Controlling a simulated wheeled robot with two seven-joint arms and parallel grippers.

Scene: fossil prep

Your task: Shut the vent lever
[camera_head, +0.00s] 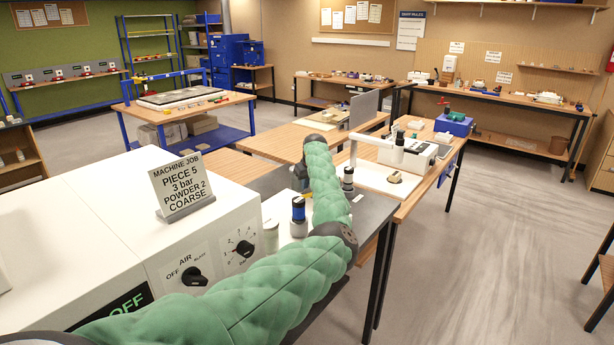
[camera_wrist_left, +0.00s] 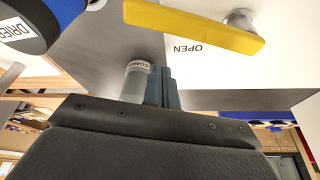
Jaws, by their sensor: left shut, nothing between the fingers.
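The vent lever (camera_wrist_left: 195,30) shows in the left wrist view as a yellow bar on a pale panel, beside the word OPEN and a grey round pivot. I cannot make out the lever in the head view. My left arm reaches from the lower left past the white machine (camera_head: 95,215) in the head view. My left gripper (camera_wrist_left: 166,88) shows its narrow grey fingers, shut and empty, apart from the lever in the picture. In the head view the gripper (camera_head: 300,174) is small and partly hidden by my green arm. My right gripper is not in view.
A jar labelled like "COARSE" (camera_wrist_left: 134,84) stands close beside the left fingers in the wrist view. A blue container marked DRIED (camera_wrist_left: 22,28) is at the upper left there. Open floor (camera_head: 460,250) lies to the right.

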